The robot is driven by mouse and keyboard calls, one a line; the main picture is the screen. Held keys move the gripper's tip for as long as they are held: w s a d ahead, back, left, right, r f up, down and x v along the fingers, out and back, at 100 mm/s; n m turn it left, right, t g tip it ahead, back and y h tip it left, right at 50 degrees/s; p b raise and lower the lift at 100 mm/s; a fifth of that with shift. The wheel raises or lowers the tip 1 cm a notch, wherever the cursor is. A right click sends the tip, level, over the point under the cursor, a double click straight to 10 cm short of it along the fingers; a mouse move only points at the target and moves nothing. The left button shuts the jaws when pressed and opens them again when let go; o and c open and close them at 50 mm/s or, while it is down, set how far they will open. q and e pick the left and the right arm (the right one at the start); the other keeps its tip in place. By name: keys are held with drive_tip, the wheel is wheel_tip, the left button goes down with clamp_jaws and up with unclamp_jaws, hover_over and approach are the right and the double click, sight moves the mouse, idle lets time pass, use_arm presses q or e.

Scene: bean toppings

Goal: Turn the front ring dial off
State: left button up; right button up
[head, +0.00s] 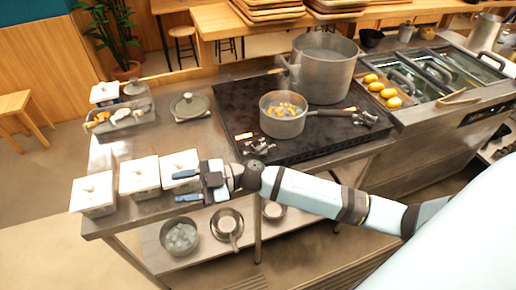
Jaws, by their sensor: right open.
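The black cooktop (225,103) carries two small metallic control clusters on its near side. My right gripper (176,187) is open at the third white container, left of and nearer than the left cluster. I cannot tell if it touches the container. My left gripper is not in view.
A large pot (324,72) stands behind the saucepan. White lidded containers (92,193) line the counter's front left edge. A tray of toppings (118,117) and a lidded dish (189,106) stand farther back. Yellow items (380,88) sit right of the cooktop.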

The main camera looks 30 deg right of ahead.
drive_tip(key=w+d+f+n+g+h+b, duration=0.1)
drive_tip(key=w+d+f+n+g+h, duration=0.1)
drive_tip(key=d+n+g+h, duration=0.25)
wheel_tip(320, 180, up, 3)
drive_tip(key=m+h+b, duration=0.3)
drive_tip(key=m+h, duration=0.3)
drive_tip(key=h, duration=0.9)
hover_over(261, 146)
drive_tip(key=shift+n+g, duration=0.25)
drive_tip(key=shift+g, duration=0.1)
wheel_tip(261, 146, down, 14)
drive_tip(key=shift+r+p, duration=0.2)
drive_tip(key=shift+p, duration=0.7)
clamp_jaws()
